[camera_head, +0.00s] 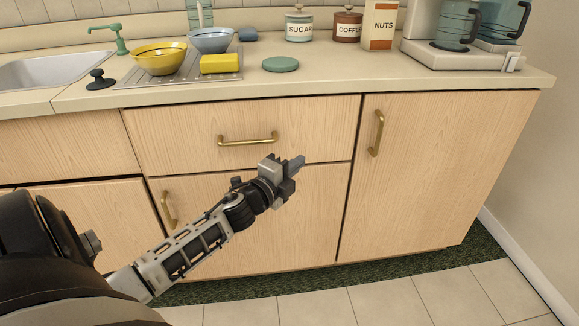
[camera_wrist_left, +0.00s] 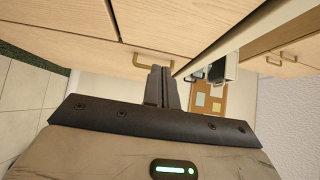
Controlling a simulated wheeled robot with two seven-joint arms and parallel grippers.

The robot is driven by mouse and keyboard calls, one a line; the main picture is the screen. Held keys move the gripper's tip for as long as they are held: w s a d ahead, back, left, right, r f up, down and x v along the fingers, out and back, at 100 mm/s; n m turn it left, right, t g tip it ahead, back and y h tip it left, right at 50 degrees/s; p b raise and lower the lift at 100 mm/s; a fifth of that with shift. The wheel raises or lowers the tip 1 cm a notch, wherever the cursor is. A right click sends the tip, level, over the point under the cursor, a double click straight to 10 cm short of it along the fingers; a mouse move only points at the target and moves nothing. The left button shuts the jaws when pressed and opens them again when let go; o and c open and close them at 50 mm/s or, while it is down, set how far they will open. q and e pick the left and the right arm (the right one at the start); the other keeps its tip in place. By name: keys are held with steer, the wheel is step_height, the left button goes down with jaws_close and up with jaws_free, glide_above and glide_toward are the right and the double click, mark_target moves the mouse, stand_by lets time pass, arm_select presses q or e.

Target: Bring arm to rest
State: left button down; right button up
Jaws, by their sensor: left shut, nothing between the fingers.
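My left gripper (camera_head: 297,164) reaches in from the lower left and hangs in front of the wooden cabinet, just below and right of the drawer's brass handle (camera_head: 247,139). Its fingers are together with nothing between them. In the left wrist view the two dark fingers (camera_wrist_left: 162,88) also lie side by side, in front of the cabinet fronts, with a brass handle (camera_wrist_left: 154,60) beyond them. I see no contact between the gripper and the cabinet. My right gripper is in neither view.
The countertop (camera_head: 330,75) above holds a yellow bowl (camera_head: 159,57), a blue bowl (camera_head: 211,40), a yellow sponge (camera_head: 220,63), a green disc (camera_head: 281,64), canisters, a nuts box (camera_head: 381,25) and a coffee machine (camera_head: 450,55). A cabinet door handle (camera_head: 376,133) sticks out at right. Tiled floor below is clear.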

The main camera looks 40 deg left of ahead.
arm_select(q)
steer(key=shift+s+d, duration=0.1)
steer(key=shift+s, duration=1)
